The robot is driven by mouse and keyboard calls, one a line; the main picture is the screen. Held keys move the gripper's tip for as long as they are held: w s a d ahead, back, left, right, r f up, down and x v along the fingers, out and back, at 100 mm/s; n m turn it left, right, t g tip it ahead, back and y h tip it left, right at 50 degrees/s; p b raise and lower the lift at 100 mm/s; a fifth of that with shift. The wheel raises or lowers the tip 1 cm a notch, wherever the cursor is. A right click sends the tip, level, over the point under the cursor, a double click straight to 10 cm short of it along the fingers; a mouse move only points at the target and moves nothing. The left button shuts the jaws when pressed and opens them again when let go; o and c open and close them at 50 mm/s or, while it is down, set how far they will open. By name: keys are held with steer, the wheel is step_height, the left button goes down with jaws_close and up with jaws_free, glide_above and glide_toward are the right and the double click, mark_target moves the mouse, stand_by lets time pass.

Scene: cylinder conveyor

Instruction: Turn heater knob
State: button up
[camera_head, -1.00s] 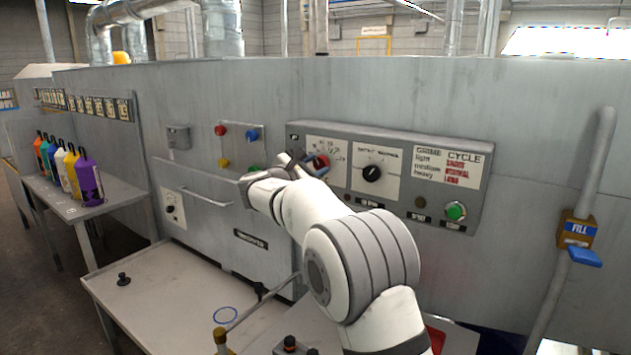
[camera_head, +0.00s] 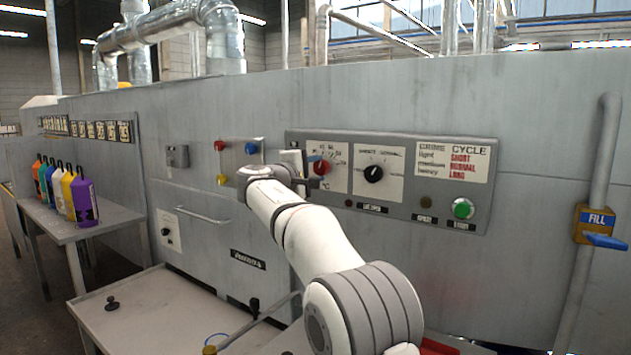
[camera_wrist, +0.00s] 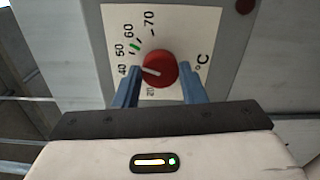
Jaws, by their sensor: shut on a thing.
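The red heater knob (camera_wrist: 160,67) sits on a white dial plate (camera_wrist: 112,18) marked in °C, with 40, 50, 60 and 70 readable. A green mark (camera_wrist: 134,46) lies between 50 and 60. The knob's white pointer line points left, close to 40. In the wrist view my gripper (camera_wrist: 159,78) has its blue fingers on either side of the knob, shut on it. In the head view the knob (camera_head: 322,167) shows just right of my gripper (camera_head: 312,172), which partly covers the dial's lower left.
The control panel (camera_head: 400,209) also carries a black knob (camera_head: 373,174) and a green button (camera_head: 463,208). Left of the gripper is a small plate (camera_head: 235,158) with coloured buttons. A table (camera_head: 150,300) stands below. Coloured bottles (camera_head: 83,203) stand at far left.

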steer(key=shift+f+m+b, duration=0.25)
steer(key=shift+m+b, duration=0.35)
steer(key=shift+m, duration=0.4)
steer(key=o, duration=1)
steer(key=shift+r, duration=0.15)
steer(key=v, duration=0.8)
steer(key=shift+b, duration=0.45)
